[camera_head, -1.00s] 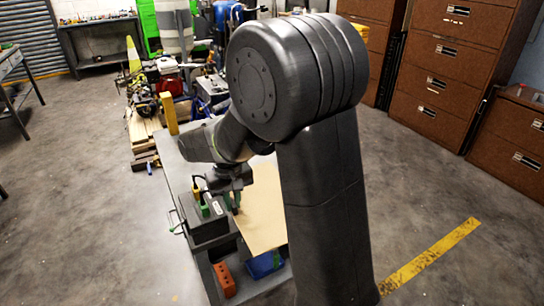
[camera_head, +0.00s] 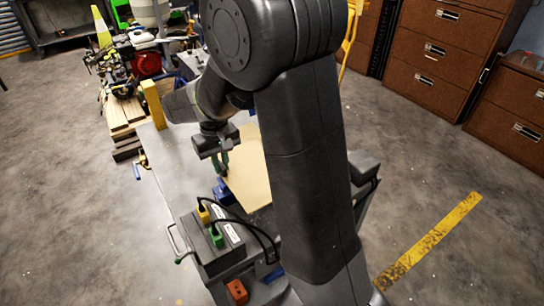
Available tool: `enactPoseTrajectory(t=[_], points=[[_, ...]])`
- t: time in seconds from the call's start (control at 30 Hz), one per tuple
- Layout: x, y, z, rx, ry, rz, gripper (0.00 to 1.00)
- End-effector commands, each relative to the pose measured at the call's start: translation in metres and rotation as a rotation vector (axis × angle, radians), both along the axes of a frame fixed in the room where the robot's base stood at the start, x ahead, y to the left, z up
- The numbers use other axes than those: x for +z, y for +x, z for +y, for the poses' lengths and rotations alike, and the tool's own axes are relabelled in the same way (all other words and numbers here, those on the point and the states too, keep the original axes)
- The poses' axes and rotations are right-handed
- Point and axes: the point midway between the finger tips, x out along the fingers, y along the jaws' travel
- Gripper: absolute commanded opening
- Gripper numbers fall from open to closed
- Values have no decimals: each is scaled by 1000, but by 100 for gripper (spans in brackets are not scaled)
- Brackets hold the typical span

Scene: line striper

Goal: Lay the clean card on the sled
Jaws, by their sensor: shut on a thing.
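My gripper (camera_head: 223,168) is over the grey bench, left of my arm, with green showing at its fingers. It is shut on the left edge of a flat tan card (camera_head: 252,172). The card is partly hidden behind my arm, and its exact height over the bench is hard to tell. A small blue part (camera_head: 223,193) shows just below the card's near left corner. I cannot tell for sure which thing is the sled.
An orange block (camera_head: 237,291) lies closer. A yellow post (camera_head: 154,104) rises at the bench's far left. Bare bench (camera_head: 178,185) lies left of my gripper.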

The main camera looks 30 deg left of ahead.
Motion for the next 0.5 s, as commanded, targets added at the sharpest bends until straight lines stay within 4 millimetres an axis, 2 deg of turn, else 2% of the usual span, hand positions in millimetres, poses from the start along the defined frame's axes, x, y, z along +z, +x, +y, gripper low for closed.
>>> enactPoseTrajectory(t=[0.1, 0.5], points=[[2, 31, -16, -9, -1, 0, 0], [2, 119, -62, -5, -1, 0, 0]])
